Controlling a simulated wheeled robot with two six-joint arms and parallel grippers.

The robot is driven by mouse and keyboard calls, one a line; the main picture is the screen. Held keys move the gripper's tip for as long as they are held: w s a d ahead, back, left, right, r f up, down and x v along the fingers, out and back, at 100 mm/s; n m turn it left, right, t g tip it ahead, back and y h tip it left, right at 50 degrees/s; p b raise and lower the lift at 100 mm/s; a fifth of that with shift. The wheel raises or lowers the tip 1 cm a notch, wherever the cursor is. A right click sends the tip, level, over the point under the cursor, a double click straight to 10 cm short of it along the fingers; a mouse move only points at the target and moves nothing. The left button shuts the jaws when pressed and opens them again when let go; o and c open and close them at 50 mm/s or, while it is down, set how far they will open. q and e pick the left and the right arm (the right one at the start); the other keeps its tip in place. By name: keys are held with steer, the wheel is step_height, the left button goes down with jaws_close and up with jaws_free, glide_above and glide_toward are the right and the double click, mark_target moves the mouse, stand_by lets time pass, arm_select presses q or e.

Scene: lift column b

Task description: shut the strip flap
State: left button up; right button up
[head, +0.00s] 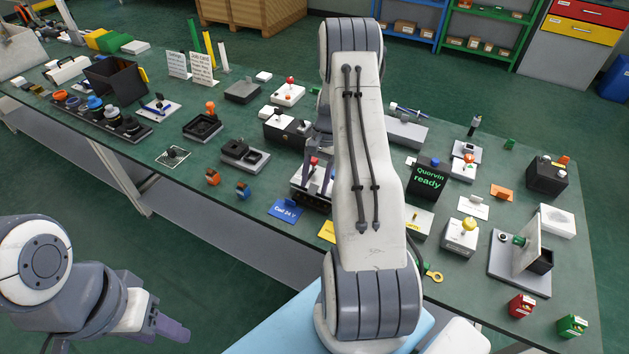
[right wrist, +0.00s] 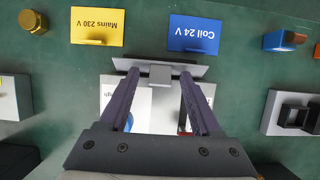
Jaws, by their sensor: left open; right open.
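The terminal strip (head: 310,200) stands on the bench just behind the blue and yellow cards, partly hidden by my right arm. In the right wrist view its white body (right wrist: 150,111) shows between my fingers. A thin grey flap (right wrist: 196,70) with a small light-grey tab (right wrist: 160,75) lies along its card-side edge. The flap shows as a narrow band and looks raised, but its exact angle cannot be told. My right gripper (right wrist: 160,80) is open, its fingertips on either side of the tab, no clear contact visible. My left gripper (head: 168,324) is open and empty, off the bench's front edge.
The blue Coil 24 V card (right wrist: 194,33) and yellow Mains 230 V card (right wrist: 97,27) lie close by. A black Quorvin display (head: 429,180) stands right of my right arm. Many small devices crowd the bench (head: 130,160). Open floor (head: 215,265) lies in front.

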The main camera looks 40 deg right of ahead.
jaws_close()
